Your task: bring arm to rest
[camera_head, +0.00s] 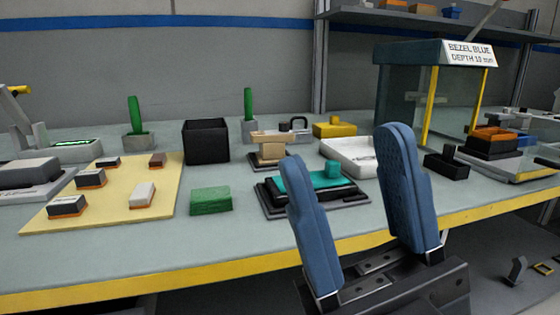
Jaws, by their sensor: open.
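My gripper (345,185) is in the lower right of the head view, with two blue padded fingers pointing up and spread wide apart. The rest of my arm is out of view below.
A tan mat (120,204) holds several small blocks at left. A green block (210,200), a black bin (206,141) and a white tray (345,157) stand on the bench. A glass-sided booth (405,98) with a sign stands at right. The front left bench strip is clear.

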